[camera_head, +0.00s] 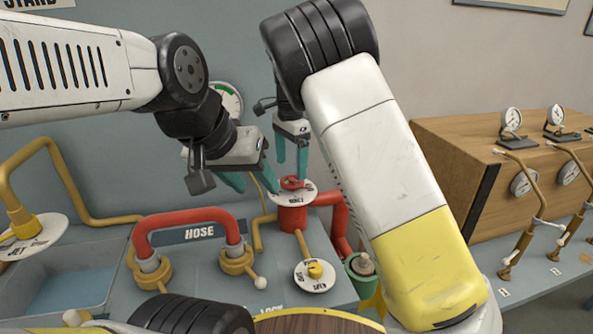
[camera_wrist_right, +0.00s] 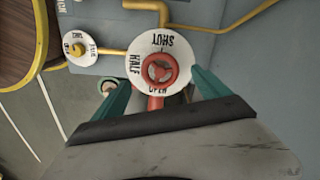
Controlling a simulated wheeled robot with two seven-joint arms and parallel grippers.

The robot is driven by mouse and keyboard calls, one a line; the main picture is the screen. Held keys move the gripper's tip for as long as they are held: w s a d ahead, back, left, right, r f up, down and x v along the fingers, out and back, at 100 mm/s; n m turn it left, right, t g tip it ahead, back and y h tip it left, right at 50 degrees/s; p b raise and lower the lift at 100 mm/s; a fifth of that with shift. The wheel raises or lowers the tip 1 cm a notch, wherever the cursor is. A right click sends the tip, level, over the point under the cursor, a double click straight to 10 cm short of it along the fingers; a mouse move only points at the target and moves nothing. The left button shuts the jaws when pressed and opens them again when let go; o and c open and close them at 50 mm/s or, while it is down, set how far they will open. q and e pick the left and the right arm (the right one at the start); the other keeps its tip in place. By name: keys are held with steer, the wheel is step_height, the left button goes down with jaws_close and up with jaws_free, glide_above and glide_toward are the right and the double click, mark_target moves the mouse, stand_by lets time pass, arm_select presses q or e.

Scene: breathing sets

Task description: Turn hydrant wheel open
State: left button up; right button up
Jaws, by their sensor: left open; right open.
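The red hydrant wheel (camera_head: 292,183) sits on a white dial disc (camera_head: 290,198) on top of a red standpipe (camera_head: 293,219). In the right wrist view the wheel (camera_wrist_right: 159,69) is near the top middle, and its dial (camera_wrist_right: 139,65) reads SHUT, HALF and OPEN. My right gripper (camera_head: 291,158) is open, pointing down above the wheel. In the right wrist view its teal fingers (camera_wrist_right: 159,78) lie on either side of the wheel; contact cannot be told. My left gripper (camera_head: 252,183) is open and empty, just left of the dial.
A red HOSE pipe (camera_head: 187,220) arches over the bench front left. A smaller yellow-knobbed valve (camera_head: 315,271) is in front of the wheel. A basin (camera_head: 72,280) lies at left, and a wooden cabinet (camera_head: 455,170) with gauges stands at right. My right arm covers much of the middle.

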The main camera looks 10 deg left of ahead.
mark_target(291, 179)
steer(key=shift+f, duration=2.2)
steer(key=c, duration=1.4)
steer(key=shift+d+n, duration=0.1)
steer(key=shift+n, duration=1.5)
steer(key=o, duration=1.4)
steer(key=shift+r, duration=0.1)
